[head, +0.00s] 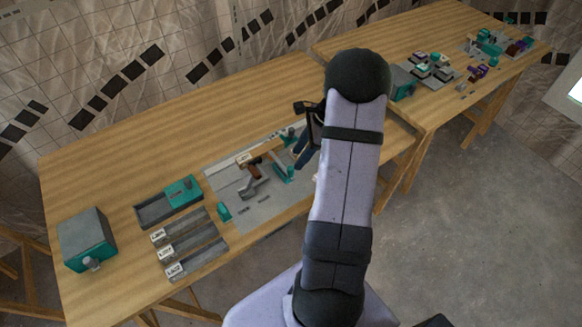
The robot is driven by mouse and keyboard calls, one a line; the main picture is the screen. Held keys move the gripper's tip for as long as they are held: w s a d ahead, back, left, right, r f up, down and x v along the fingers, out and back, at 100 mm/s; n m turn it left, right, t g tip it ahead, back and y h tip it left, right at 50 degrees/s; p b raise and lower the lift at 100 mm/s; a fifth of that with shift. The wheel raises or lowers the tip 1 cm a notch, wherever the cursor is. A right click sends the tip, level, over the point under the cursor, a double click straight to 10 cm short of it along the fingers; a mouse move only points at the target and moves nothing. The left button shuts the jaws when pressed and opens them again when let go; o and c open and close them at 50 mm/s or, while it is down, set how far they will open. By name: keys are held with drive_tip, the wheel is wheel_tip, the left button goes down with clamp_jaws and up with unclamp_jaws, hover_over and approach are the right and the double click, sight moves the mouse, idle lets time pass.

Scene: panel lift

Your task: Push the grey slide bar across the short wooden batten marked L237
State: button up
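A short light wooden batten (266,149) lies on a grey work mat (270,212) on the near table. A small white label shows at its left end, too small to read. A dark brown-handled tool or lever (254,170) with a grey end (248,190) lies beside it. I cannot tell which grey part is the slide bar. My gripper (300,152) points down at the right end of the batten, close to teal fittings (284,172). My arm hides part of the mat's right side. Whether the fingers touch anything or are parted is unclear.
Three labelled grey trays (190,243), a dark tray with a teal block (170,203) and a grey-teal box (86,240) stand at the left. The table's back is clear. A second table (440,45) holds several small parts.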

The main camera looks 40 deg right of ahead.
sight(291, 168)
drive_tip(key=shift+p+x, duration=1.2)
drive_tip(key=shift+x, duration=2.45)
drive_tip(key=shift+c, duration=0.6)
clamp_jaws()
